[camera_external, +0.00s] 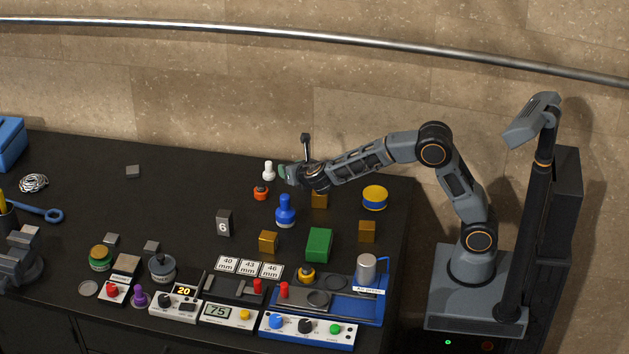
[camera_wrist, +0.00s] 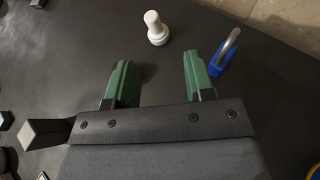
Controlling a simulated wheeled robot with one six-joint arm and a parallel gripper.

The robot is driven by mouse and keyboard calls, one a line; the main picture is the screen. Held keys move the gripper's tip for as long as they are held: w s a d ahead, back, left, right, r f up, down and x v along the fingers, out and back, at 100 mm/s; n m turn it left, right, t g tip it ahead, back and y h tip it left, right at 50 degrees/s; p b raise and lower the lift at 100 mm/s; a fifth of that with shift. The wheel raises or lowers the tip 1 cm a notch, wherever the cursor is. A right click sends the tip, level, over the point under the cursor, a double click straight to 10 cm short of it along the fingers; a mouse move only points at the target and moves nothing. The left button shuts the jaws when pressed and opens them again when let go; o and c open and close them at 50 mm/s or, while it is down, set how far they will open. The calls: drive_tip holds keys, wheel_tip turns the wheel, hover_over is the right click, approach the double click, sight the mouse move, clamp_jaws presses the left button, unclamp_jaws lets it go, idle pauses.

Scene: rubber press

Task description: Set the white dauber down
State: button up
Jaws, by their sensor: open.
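The white dauber (camera_external: 268,170) stands upright on the dark bench top near its back edge. In the wrist view the white dauber (camera_wrist: 155,28) shows whole, just beyond the fingertips and roughly between their lines, with nothing around it. My gripper (camera_external: 284,172) is low at the back of the bench, to the right of the dauber. In the wrist view my gripper (camera_wrist: 158,66) has its green fingers spread wide, with only bare bench between them. No contact with the dauber shows.
The wall is behind.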

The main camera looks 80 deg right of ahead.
drive_tip(key=s+m, duration=0.2)
drive_tip(key=s+r+m+g, duration=0.1)
drive_tip(key=s+m, duration=0.1)
drive_tip(key=s, duration=0.1)
drive_tip(key=s+r+m+g, duration=0.1)
drive_tip(key=s+m, duration=0.1)
drive_tip(key=s, duration=0.1)
drive_tip(key=shift+m+y, duration=0.3)
drive_tip(key=s+a+f+m+g+y, duration=0.1)
drive_tip(key=s+a+m+y, duration=0.2)
drive_tip(key=s+m, duration=0.3)
drive_tip(key=s+a+f+m+g+y, duration=0.1)
drive_tip(key=s+a+m+y, duration=0.2)
drive_tip(key=s+m, duration=0.3)
drive_tip(key=s+a+f+m+g+y, duration=0.1)
drive_tip(key=s+a+m+y, duration=0.2)
drive_tip(key=s, duration=1)
drive_tip(key=shift+a+f+m+g, duration=0.2)
drive_tip(key=shift+a+m, duration=0.35)
drive_tip(key=shift+m, duration=0.5)
drive_tip(key=shift+a+f+m+g, duration=0.2)
drive_tip(key=shift+a+m, duration=0.3)
drive_tip(key=shift+m, duration=0.55)
wheel_tip(320, 180, up, 4)
drive_tip(key=p, duration=0.3)
drive_tip(key=shift+f, duration=0.15)
